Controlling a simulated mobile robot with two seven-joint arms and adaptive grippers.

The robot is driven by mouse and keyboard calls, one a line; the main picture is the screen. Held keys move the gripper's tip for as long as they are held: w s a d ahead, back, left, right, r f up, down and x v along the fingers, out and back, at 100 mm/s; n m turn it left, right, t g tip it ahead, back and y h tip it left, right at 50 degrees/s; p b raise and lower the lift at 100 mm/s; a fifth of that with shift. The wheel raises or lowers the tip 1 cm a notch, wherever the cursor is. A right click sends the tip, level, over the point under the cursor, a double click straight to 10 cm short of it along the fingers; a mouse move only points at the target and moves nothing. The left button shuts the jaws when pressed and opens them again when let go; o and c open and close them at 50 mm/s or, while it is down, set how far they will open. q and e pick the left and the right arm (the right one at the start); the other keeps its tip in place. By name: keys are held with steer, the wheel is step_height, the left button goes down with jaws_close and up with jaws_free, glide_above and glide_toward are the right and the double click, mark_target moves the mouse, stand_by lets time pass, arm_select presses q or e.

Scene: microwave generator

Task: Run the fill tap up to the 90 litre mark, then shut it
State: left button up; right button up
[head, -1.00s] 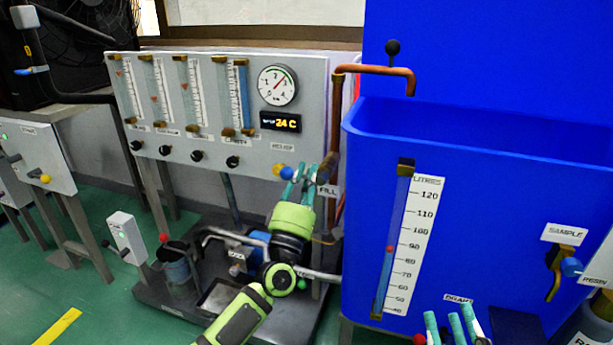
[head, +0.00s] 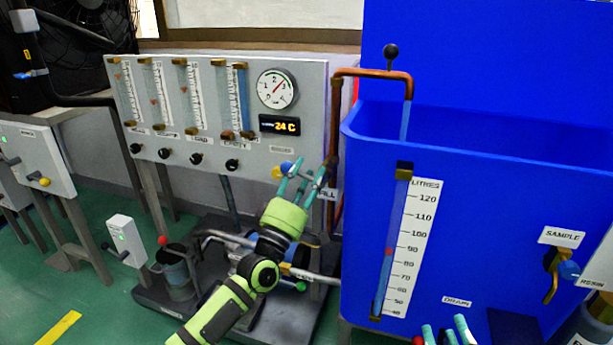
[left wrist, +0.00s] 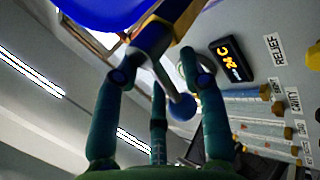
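The fill tap is on the copper pipe (head: 335,130) beside the blue tank (head: 470,165). A thin blue stream (head: 404,122) runs from the spout into the tank. The level gauge's red marker (head: 388,252) sits close to the 90 line, seemingly a little under it. My left gripper (head: 302,178) is at the tap beside the partly hidden FILL label. In the left wrist view a lever with a blue knob (left wrist: 181,107) lies between its spread fingers; contact is unclear. My right gripper (head: 446,333) is open and empty at the bottom edge, partly cut off.
A panel of flowmeters (head: 190,95) with a dial (head: 277,89) and a 24 C display stands left of the tap. A sample tap (head: 555,272) is on the tank's right front. A DRAIN label (head: 456,301) is above my right gripper.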

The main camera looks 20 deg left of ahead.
arm_select(q)
steer(key=v, duration=1.2)
